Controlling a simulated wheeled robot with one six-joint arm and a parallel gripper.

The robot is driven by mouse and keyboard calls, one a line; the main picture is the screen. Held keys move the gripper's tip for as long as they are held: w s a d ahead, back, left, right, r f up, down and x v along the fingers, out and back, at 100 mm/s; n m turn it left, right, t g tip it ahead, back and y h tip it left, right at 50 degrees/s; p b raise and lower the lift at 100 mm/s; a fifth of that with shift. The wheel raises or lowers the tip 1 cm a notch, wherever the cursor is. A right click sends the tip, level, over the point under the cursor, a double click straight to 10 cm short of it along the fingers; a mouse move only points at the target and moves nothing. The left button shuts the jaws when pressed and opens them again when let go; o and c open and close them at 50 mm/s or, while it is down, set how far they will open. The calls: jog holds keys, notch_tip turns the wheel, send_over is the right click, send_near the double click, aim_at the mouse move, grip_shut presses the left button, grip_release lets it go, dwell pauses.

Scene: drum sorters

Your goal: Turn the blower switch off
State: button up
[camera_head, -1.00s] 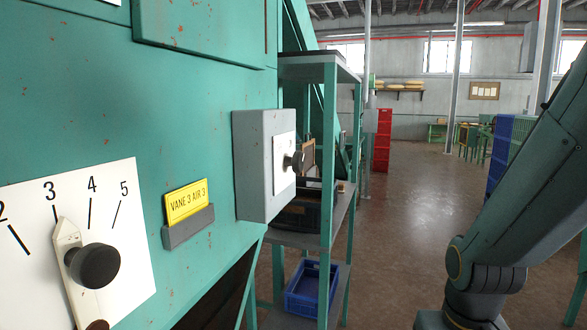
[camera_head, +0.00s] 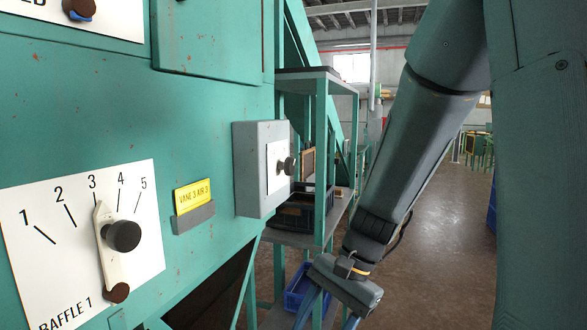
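A grey switch box (camera_head: 250,170) is fixed to the green machine wall. A white plate on its right face carries a dark round knob (camera_head: 286,166), seen almost edge-on. No lettering is readable there, so I cannot tell whether it is the blower switch or how it is set. My gripper (camera_head: 329,316) is at the bottom, below and right of the box and apart from it, pointing down. Its two fingers stand apart with nothing seen between them; their tips are cut off by the lower edge.
A "BAFFLE 1" dial plate (camera_head: 50,250) has a pointer with a black knob (camera_head: 122,236) near 3. A yellow "VANE 3 AIR 3" card (camera_head: 193,196) sits beside it. A green shelf frame (camera_head: 321,150) with bins stands behind the box. Open floor (camera_head: 440,260) lies right.

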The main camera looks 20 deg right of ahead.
jog(key=w+r+m+t+y, duration=0.3)
jog(key=w+r+m+y, duration=0.1)
jog(key=w+r+m, duration=0.4)
jog(key=m+t+y, duration=0.6)
jog(key=t, duration=0.2)
send_near(293, 167)
jog(key=p+x, duration=0.3)
jog(key=x, duration=0.4)
jog(key=shift+r, duration=0.1)
jog(key=shift+w+a, duration=0.25)
jog(key=shift+a, duration=0.15)
jog(key=c, duration=1.1)
